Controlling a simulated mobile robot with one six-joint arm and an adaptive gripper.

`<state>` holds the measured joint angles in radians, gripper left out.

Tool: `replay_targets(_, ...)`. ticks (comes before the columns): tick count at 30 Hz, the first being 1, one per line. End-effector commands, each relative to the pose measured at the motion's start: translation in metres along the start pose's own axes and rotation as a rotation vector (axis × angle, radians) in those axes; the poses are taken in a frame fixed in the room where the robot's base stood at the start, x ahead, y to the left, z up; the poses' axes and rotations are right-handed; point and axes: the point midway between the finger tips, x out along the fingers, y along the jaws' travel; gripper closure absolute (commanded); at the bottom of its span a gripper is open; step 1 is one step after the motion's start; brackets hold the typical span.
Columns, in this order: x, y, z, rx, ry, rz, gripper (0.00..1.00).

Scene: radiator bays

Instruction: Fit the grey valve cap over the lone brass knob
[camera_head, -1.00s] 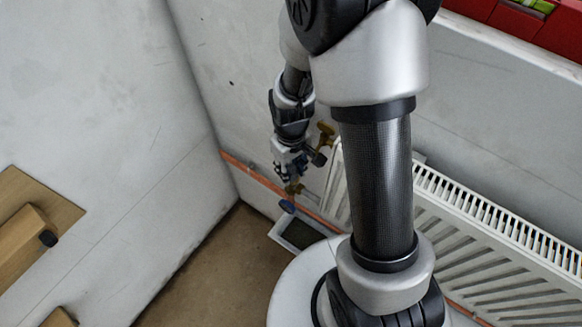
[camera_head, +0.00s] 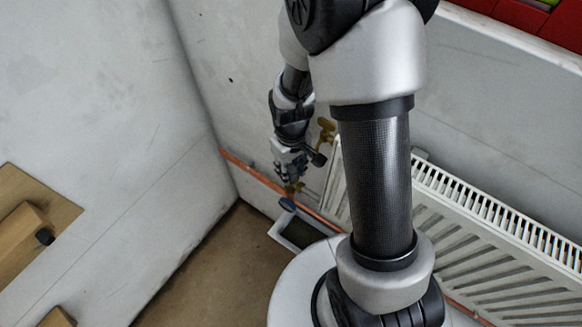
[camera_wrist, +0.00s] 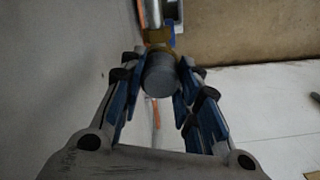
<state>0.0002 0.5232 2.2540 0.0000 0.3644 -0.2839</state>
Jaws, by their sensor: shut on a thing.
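The grey valve cap (camera_wrist: 158,80) is a short grey cylinder between my fingertips in the wrist view. My gripper (camera_wrist: 155,82) is shut on it, with blue-padded fingers on both sides. A brass fitting (camera_wrist: 157,37) shows directly beyond the cap, in line with it. I cannot tell whether the cap touches or covers any of the brass. In the head view my gripper (camera_head: 289,167) is low by the wall, just above a brass piece (camera_head: 293,187). The cap cannot be made out there.
A white radiator (camera_head: 490,230) stands along the wall at right. A copper pipe (camera_head: 255,175) runs low on the wall. A blue part (camera_head: 286,204) and a grey-white tray (camera_head: 300,232) lie below the gripper. Wooden pieces (camera_head: 30,225) are at far left.

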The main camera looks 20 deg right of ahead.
Motion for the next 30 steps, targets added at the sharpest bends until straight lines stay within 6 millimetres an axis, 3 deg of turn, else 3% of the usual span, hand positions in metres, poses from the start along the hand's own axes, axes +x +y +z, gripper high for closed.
replay_targets(13,0.0032,0.0000,-0.0003,0.000,0.000,0.000,0.79)
replay_targets(14,0.0032,0.0000,-0.0003,0.000,0.000,0.000,0.69)
replay_targets(24,0.0032,0.0000,-0.0003,0.000,0.000,0.000,0.47)
replay_targets(30,0.0032,0.0000,-0.0002,0.000,0.000,0.000,0.47)
